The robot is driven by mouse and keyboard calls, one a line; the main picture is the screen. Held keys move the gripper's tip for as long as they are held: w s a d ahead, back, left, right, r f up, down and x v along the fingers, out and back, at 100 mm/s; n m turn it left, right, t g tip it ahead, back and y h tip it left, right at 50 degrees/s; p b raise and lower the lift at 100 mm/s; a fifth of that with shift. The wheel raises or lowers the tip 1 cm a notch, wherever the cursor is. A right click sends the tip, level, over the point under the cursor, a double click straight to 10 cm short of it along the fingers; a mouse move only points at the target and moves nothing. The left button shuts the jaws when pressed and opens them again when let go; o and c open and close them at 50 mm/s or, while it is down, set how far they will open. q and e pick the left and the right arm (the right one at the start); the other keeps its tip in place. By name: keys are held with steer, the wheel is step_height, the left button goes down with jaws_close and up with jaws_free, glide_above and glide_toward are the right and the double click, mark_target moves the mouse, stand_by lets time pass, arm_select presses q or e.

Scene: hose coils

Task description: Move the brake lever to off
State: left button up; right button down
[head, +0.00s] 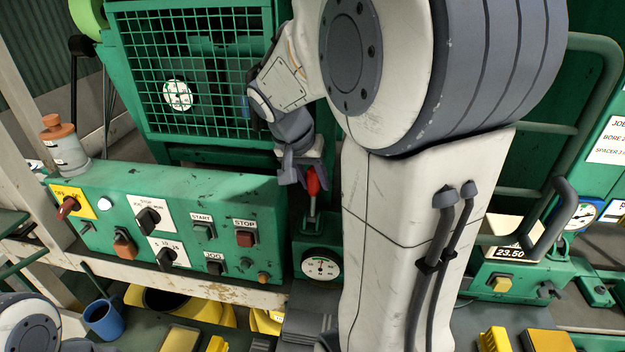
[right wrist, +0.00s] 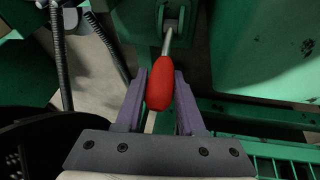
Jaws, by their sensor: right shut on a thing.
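The brake lever has a red handle (head: 313,182) on a thin metal shaft, rising from a green housing beside the control box. In the right wrist view the red handle (right wrist: 160,90) lies between the two purple fingers of my right gripper (right wrist: 161,74), and its shaft runs away to a bracket on green metal. In the head view my right gripper (head: 300,172) is at the handle, shut on it, and covers part of it. The lever stands close to upright in the head view. No on or off marking for it is readable. My left gripper is out of view.
A green control box (head: 180,195) with switches and START, STOP and JOG buttons stands left of the lever. A round gauge (head: 321,264) sits below it. A green mesh guard (head: 185,70) is behind. A blue mug (head: 104,320) and yellow items are at the front.

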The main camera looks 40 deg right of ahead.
stand_by(0.3)
steer(key=shift+w+d+r+p, duration=0.15)
steer(key=shift+d+r+p, duration=0.1)
steer(key=shift+p, duration=0.55)
steer(key=shift+w+d+f+g+y, duration=0.15)
steer(key=shift+w+f+g+y, duration=0.05)
steer(key=shift+f+g+y, duration=0.1)
steer(key=shift+w+d+f+b, duration=0.15)
steer(key=shift+d+f+b, duration=0.1)
steer(key=shift+b, duration=0.15)
steer(key=shift+r, duration=0.1)
steer(key=c, duration=0.5)
jaws_free()
steer(key=shift+a, duration=0.1)
